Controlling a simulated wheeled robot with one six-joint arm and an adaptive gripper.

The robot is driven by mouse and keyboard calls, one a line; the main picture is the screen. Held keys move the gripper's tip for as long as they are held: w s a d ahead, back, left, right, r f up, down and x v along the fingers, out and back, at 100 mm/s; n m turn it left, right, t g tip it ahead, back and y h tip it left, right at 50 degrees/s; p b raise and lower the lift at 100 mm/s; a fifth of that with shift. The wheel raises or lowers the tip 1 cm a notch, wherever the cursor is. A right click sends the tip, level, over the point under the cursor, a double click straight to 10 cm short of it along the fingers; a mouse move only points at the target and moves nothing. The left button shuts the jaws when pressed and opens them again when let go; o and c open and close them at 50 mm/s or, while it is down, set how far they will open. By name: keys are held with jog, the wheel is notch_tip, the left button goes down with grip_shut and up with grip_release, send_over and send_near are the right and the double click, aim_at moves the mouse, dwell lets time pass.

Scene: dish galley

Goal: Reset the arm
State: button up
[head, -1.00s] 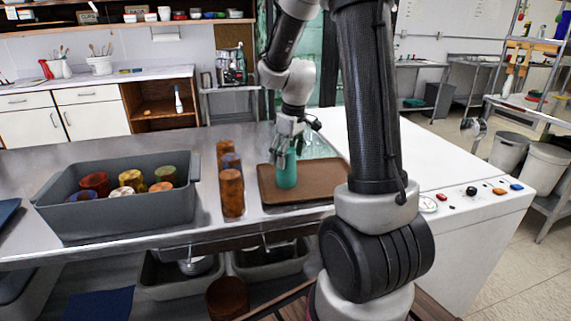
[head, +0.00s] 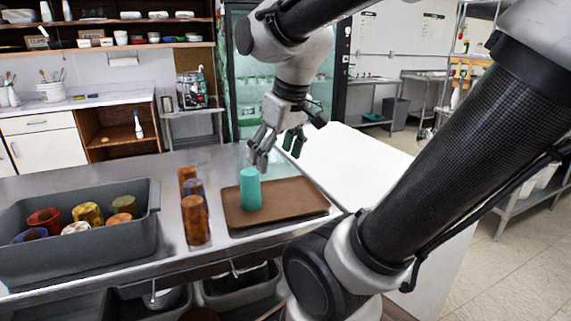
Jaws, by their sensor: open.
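My gripper (head: 277,146) is open and empty in the head view, pointing down with its fingers spread. It is above and slightly right of a teal cup (head: 250,190), apart from it. The teal cup stands on the left part of a brown tray (head: 290,203) on the steel counter. My arm reaches in from the right and arches over the counter.
A grey bin (head: 90,250) with several colored cups stands at the left. Several orange and blue cups (head: 195,219) stand in a row between bin and tray. A white surface (head: 335,160) lies right of the tray. Grey tubs sit under the counter.

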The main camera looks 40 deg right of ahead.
jog(key=shift+m+t, duration=0.3)
jog(key=shift+m, duration=0.2)
jog(key=s, duration=0.3)
jog(key=s+f, duration=0.1)
jog(key=shift+s+a, duration=0.25)
jog(key=shift+c, duration=0.3)
